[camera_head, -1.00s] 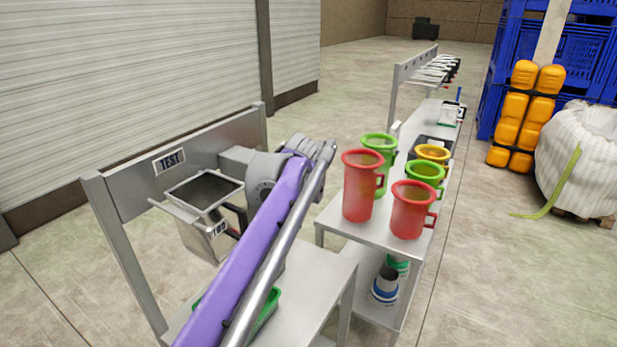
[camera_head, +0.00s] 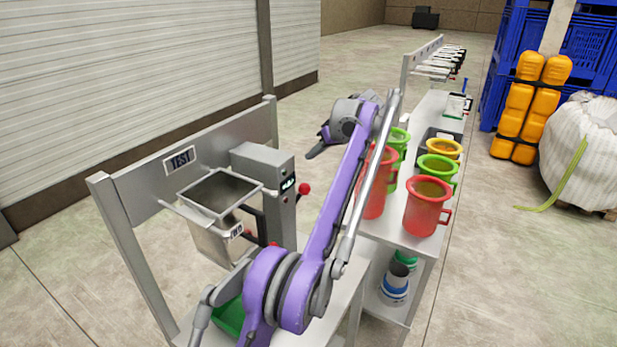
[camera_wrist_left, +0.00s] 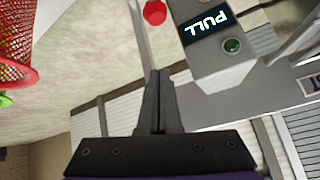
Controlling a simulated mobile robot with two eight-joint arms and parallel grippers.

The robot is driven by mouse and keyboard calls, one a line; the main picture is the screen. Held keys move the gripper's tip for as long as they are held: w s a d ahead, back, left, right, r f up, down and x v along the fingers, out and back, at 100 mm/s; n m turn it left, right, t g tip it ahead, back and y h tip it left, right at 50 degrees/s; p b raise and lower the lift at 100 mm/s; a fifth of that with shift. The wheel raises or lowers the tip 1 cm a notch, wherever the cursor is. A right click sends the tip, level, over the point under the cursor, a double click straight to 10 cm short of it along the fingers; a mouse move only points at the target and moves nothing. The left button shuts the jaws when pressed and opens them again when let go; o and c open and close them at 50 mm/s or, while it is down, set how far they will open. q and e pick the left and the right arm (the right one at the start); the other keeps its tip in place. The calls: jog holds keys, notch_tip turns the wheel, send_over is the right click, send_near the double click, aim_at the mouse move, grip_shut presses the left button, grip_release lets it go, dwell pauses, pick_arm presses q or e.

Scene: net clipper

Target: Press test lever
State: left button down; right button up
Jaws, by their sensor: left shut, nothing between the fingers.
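The grey test machine (camera_head: 262,185) stands on the near bench under the TEST sign (camera_head: 180,160). A red lever knob (camera_head: 304,188) sticks out on its right side. My right gripper is in no view.
A metal hopper (camera_head: 222,192) sits left of the machine. A green tray (camera_head: 228,318) lies on the near bench. The floor beyond the machine is clear.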

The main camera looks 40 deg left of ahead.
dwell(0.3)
pick_arm(q)
jog(key=a+f+b, duration=0.1)
jog(key=f, duration=0.2)
jog(key=a+f+b, duration=0.1)
jog(key=f, duration=0.2)
jog(key=a+f, duration=0.1)
jog(key=f, duration=0.1)
jog(key=shift+s+a+f+b, duration=0.3)
jog(key=shift+a+f+b, duration=0.1)
jog(key=shift+s+d, duration=0.2)
jog(key=shift+d, duration=0.05)
jog(key=shift+w, duration=0.1)
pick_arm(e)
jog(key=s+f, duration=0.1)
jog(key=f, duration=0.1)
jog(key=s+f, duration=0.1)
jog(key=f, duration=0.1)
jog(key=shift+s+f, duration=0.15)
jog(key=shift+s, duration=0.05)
pick_arm(q)
jog(key=shift+w, duration=0.1)
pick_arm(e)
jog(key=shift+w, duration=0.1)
